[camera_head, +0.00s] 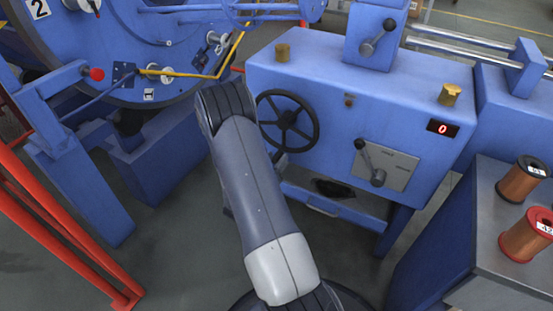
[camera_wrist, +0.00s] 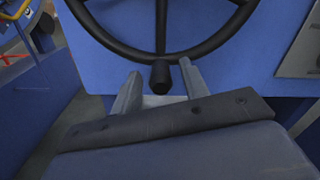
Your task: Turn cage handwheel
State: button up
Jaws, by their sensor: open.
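The black cage handwheel (camera_head: 288,122) is mounted on the front of the blue machine housing. Its left edge is partly covered by my arm in the head view. In the wrist view the lower part of the handwheel (camera_wrist: 162,52) shows, with a spoke and a dark round knob (camera_wrist: 160,78) at the bottom of the rim. My gripper (camera_wrist: 160,71) is open, with one grey finger on each side of the knob. I cannot tell whether either finger touches it. In the head view my gripper is mostly hidden behind my arm.
A lever on a grey plate (camera_head: 397,166) sits right of the wheel, beside a red display reading 0 (camera_head: 443,128). A blue step or drawer (camera_head: 335,207) is below. Copper spools (camera_head: 520,182) stand on a cabinet at right. Red rails (camera_head: 60,225) and a blue frame are at left.

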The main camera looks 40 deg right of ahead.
jog(key=shift+w+d, duration=0.25)
jog(key=shift+d, duration=0.35)
jog(key=shift+c, duration=0.5)
grip_shut()
